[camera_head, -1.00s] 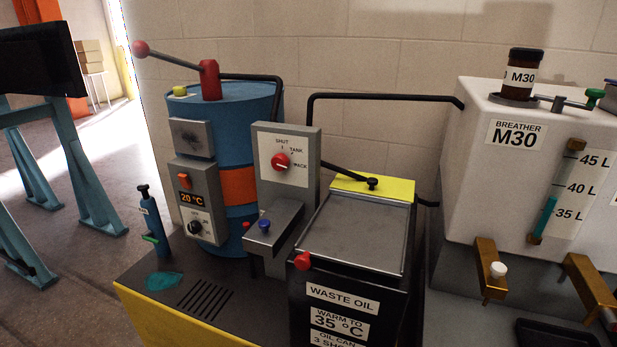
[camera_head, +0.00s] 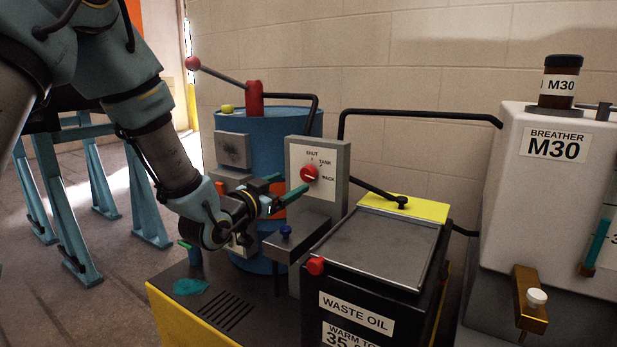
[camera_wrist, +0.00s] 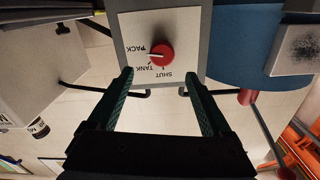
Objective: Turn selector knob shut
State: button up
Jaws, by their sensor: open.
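The red selector knob (camera_head: 310,174) sits on a white dial plate (camera_head: 315,157) on the grey upright panel. The plate reads SHUT, TANK and PACK, and the knob's white mark seems to point towards PACK. In the wrist view the knob (camera_wrist: 159,53) is just beyond the fingertips, roughly centred between them, with the plate (camera_wrist: 190,30) behind. My gripper (camera_head: 287,187) is open and empty, left of the knob in the head view. Its two teal fingers also show in the wrist view (camera_wrist: 158,78); neither appears to touch the knob.
A grey box with a blue button (camera_head: 286,231) juts out below the panel. The black waste oil bin (camera_head: 350,300) with a red knob (camera_head: 316,266) stands front right. A blue drum (camera_head: 265,130) with a red-handled lever is behind my arm. A black pipe runs along the wall.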

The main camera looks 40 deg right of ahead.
aim_at(306, 174)
jog(key=p+x, duration=0.1)
jog(key=x, duration=0.6)
jog(key=shift+w+d, duration=0.15)
jog(key=shift+d, duration=0.05)
grip_shut()
dwell(0.4)
